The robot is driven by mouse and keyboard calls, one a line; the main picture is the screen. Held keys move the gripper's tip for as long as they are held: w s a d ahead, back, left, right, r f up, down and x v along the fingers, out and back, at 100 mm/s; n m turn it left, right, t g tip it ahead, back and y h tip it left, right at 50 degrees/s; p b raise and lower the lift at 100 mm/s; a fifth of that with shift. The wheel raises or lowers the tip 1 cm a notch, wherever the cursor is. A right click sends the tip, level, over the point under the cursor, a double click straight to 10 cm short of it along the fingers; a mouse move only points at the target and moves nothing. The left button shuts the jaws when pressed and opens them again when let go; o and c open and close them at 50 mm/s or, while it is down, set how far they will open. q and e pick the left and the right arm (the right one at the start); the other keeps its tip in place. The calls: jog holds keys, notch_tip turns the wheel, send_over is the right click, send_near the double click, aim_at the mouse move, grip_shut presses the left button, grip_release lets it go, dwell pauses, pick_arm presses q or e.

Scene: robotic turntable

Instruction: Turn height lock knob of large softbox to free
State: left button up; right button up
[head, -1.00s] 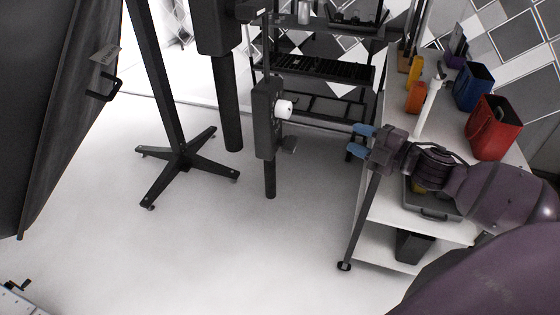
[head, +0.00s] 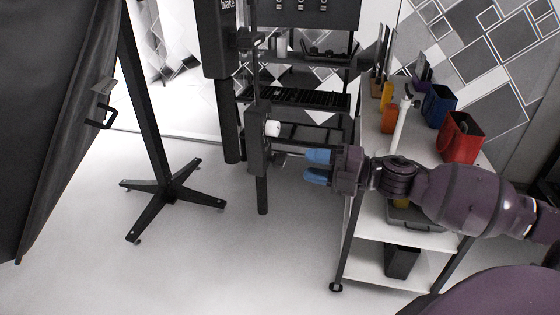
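The large softbox (head: 55,110) is the big dark panel filling the left side, with a black handle and a small tag on its edge. A white knob (head: 272,128) sticks out to the right from a black block (head: 257,140) on a thin post. I cannot read any label that names it as the height lock knob. My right gripper (head: 316,167) is to the right of the white knob and slightly lower in the picture. Its two blue fingers are apart with nothing between them and point left toward the post. My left gripper is not in view.
A black stand (head: 172,190) with spread feet stands on the white floor. A thick black column (head: 222,60) marked "brake" is behind it. A white shelf cart (head: 420,245) with a red bin (head: 461,138) and a blue bin (head: 438,105) is below and behind my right arm.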

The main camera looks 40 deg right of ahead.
aim_at(285, 161)
jog(key=x, duration=0.5)
jog(key=shift+w+a, duration=0.2)
jog(key=shift+w, duration=0.1)
jog(key=shift+x, duration=0.75)
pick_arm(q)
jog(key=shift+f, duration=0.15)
pick_arm(e)
jog(key=shift+w+a, duration=0.1)
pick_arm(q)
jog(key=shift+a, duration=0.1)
pick_arm(e)
jog(key=shift+c, duration=0.3)
